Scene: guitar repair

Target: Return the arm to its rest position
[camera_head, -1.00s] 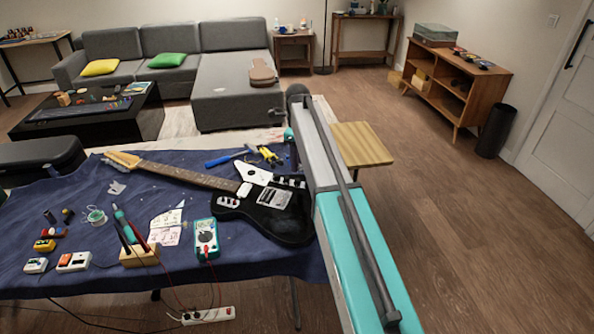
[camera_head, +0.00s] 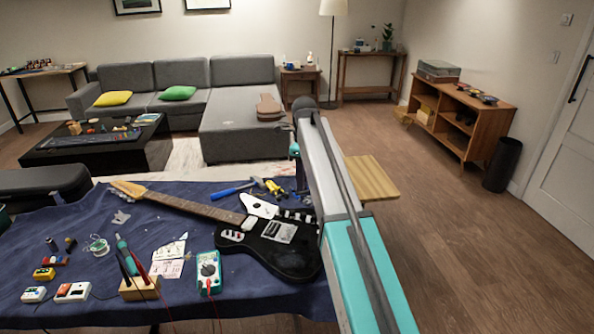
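My arm (camera_head: 345,205) reaches up and away from the bottom right of the head view, along the right edge of the workbench. Its links are grey and teal. My gripper's fingers do not show at the far end of the arm, so whether it is open or holds anything is hidden. A black electric guitar (camera_head: 275,247) lies on the blue cloth (camera_head: 215,215) just left of the arm, its neck pointing to the upper left. The arm covers part of the table's right side.
A multimeter (camera_head: 208,270), a soldering iron stand (camera_head: 139,289), pedals (camera_head: 73,292) and tools (camera_head: 262,187) lie on the cloth. A wooden stool (camera_head: 374,178) stands right of the arm. The floor (camera_head: 450,260) on the right is clear. A cabinet (camera_head: 462,120) and a black bin (camera_head: 502,165) stand farther back.

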